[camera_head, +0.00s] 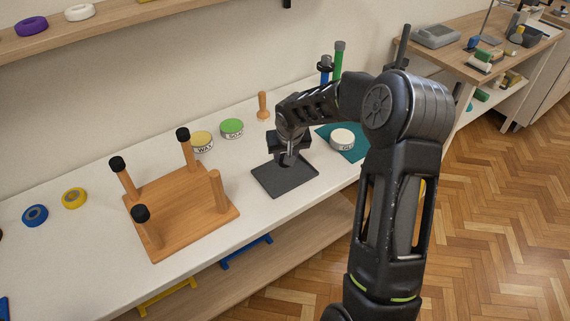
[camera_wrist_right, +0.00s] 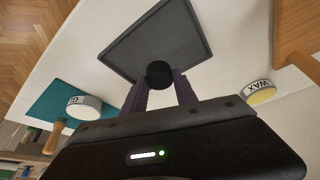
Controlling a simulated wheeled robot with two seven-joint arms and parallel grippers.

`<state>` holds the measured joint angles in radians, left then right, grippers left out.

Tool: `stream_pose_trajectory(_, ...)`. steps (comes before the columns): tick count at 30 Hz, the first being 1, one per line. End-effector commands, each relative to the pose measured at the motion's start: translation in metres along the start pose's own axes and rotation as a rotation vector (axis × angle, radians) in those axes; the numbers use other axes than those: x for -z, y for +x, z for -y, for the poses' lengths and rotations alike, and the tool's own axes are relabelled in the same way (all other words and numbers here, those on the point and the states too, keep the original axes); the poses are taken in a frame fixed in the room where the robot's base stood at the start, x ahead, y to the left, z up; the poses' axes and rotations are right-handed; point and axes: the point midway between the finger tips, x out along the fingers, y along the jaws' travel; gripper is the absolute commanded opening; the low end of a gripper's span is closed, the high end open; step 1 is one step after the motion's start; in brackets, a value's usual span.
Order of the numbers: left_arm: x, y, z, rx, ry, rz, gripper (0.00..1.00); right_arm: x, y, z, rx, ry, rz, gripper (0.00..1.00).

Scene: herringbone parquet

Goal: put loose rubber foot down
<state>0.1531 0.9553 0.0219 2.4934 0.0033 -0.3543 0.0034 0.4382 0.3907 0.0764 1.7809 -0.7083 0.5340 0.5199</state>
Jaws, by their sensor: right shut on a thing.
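My right gripper (camera_head: 287,159) is over the dark tray (camera_head: 286,186) on the white bench. In the right wrist view its fingers (camera_wrist_right: 160,92) are shut on a black round rubber foot (camera_wrist_right: 159,74). The foot is in front of the tray (camera_wrist_right: 160,35) there; I cannot tell whether it touches it. An upturned wooden stool (camera_head: 180,213) lies left of the tray. Three of its legs carry black feet (camera_head: 117,163); the right leg (camera_head: 216,190) has a bare wooden end. My left gripper is not in view.
Behind the tray stand a wax tin (camera_head: 203,146), a green-topped tin (camera_head: 232,131) and a wooden peg-like tool (camera_head: 263,106). A white-topped tin (camera_head: 342,138) sits on a teal mat (camera_head: 356,155) to the right. Blue (camera_head: 35,215) and yellow (camera_head: 74,198) rolls lie left.

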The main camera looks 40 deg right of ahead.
Motion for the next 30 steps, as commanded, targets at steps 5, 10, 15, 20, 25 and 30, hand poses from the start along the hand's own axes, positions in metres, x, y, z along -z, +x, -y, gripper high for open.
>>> stream_pose_trajectory(5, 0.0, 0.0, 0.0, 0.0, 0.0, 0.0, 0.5, -0.001, 0.003, 0.0, 0.0, 0.0, -0.002, 0.0)
stream_pose_trajectory(10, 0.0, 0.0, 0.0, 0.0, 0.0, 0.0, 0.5, -0.001, 0.004, 0.0, 0.0, 0.0, -0.001, 0.0)
stream_pose_trajectory(15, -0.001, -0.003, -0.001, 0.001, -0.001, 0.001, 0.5, -0.01, 0.022, 0.0, 0.0, -0.001, 0.003, 0.0)
stream_pose_trajectory(20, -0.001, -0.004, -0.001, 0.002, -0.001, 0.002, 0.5, -0.015, 0.037, 0.0, 0.001, 0.0, 0.0, 0.0)
stream_pose_trajectory(25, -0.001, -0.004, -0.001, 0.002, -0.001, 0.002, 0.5, -0.015, 0.037, 0.0, 0.001, 0.0, -0.002, 0.0)
stream_pose_trajectory(30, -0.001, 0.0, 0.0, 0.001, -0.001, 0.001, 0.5, -0.016, 0.041, 0.0, 0.001, 0.0, -0.002, 0.0)
